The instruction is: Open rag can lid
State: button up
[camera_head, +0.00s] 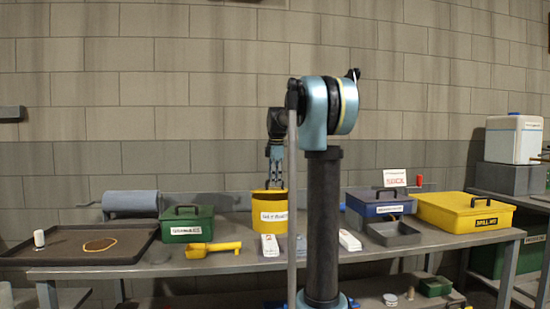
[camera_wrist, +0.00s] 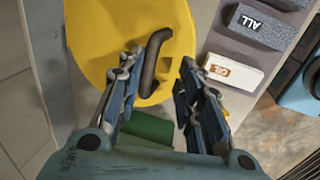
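The rag can (camera_head: 270,216) is a yellow can with a white label, standing on the bench in the head view. Its yellow lid (camera_wrist: 105,45) fills the upper left of the wrist view and looks closed. A dark curved handle (camera_wrist: 151,62) stands on the lid. My gripper (camera_head: 275,178) points down just above the can. In the wrist view my gripper (camera_wrist: 160,88) has its fingers spread, with the handle's lower end between or just beyond the tips. I cannot tell whether a finger touches the handle.
A green box (camera_head: 187,224) and a yellow tool (camera_head: 206,249) lie left of the can. Small white-topped blocks (camera_head: 270,246) stand in front of it. A dark tray (camera_head: 40,257) lies far left.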

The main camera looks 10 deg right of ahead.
jog(key=s+r, duration=0.3)
jog(key=r, duration=1.2)
jog(key=s+f+m, duration=0.2)
jog(key=s+f, duration=0.2)
jog(key=s, duration=0.1)
jog(key=shift+s+m, duration=0.3)
